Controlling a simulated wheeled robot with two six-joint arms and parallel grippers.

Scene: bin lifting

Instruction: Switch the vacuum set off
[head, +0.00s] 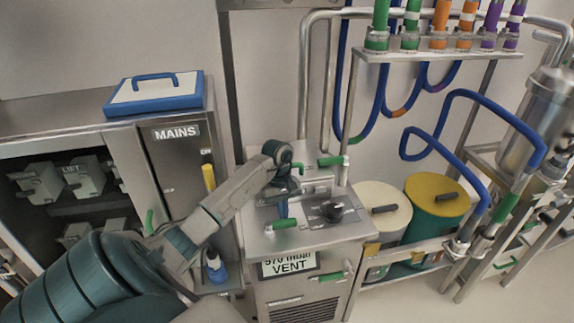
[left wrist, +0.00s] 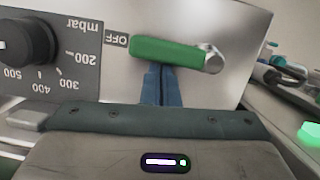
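The vacuum set (head: 345,230) is a steel cabinet with a sloped top panel and a label partly reading "mbar VENT". A green lever (head: 285,224) sits on its panel; in the left wrist view the lever (left wrist: 165,51) lies nearly level, its free end beside the "OFF" label (left wrist: 116,41) and its pivot at a steel bolt on the right. My left gripper (head: 283,208) is over the panel, its narrow blue fingers (left wrist: 158,84) together just below the lever. Whether they touch it, I cannot tell. My right gripper is not in view.
A black mbar knob (head: 333,211) is beside the lever. Other green handles (head: 332,161) are on the set. Cream (head: 383,210) and yellow-topped (head: 437,196) drums stand to the right. A MAINS cabinet (head: 177,134) is left; pipes and blue hoses (head: 428,140) fill the back right.

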